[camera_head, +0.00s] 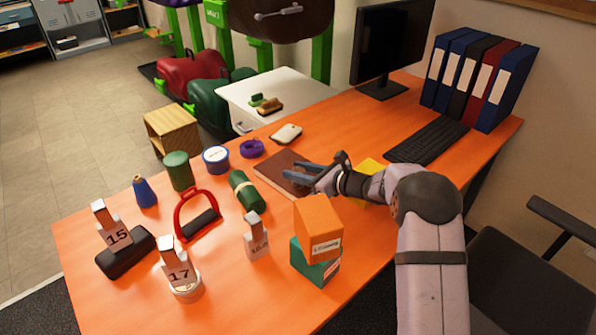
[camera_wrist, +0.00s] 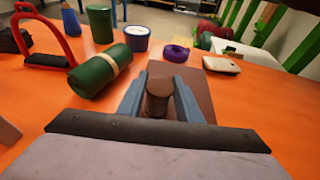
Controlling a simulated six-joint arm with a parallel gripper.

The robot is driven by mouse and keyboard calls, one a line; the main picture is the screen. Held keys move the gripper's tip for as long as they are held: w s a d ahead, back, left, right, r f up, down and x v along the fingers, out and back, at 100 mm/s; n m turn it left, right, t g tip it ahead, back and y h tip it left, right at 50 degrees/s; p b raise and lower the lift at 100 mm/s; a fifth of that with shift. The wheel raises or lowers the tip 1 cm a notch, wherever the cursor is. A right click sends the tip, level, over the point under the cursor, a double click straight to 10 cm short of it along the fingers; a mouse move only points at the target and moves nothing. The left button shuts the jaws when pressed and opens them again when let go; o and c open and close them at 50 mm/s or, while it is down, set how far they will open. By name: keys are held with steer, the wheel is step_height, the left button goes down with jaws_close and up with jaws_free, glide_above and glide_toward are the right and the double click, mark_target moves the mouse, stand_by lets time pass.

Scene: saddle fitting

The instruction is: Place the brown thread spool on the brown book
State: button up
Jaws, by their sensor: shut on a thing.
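The brown book (camera_head: 277,168) lies flat on the orange desk; part of its cover also shows in the wrist view (camera_wrist: 197,88). My gripper (camera_head: 296,178) is low over the right part of the book. In the wrist view its two blue fingers (camera_wrist: 158,92) are shut on the brown thread spool (camera_wrist: 158,88), which stands upright between them. The spool is over the book's near part. I cannot tell whether its base touches the cover. In the head view the spool is mostly hidden by the fingers.
Left of the book lies a green roll with a pale band (camera_head: 246,190). A purple ring (camera_head: 251,148) and a white-and-blue tin (camera_head: 216,159) stand behind. Orange and teal boxes (camera_head: 318,230) are stacked in front. A yellow item (camera_head: 371,166) sits beside my arm.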

steer(key=shift+f, duration=0.1)
steer(key=o, duration=1)
steer(key=shift+o, duration=0.2)
steer(key=shift+r, duration=0.25)
steer(key=b+v, duration=0.1)
steer(key=v, duration=1.1)
steer(key=shift+f, duration=0.1)
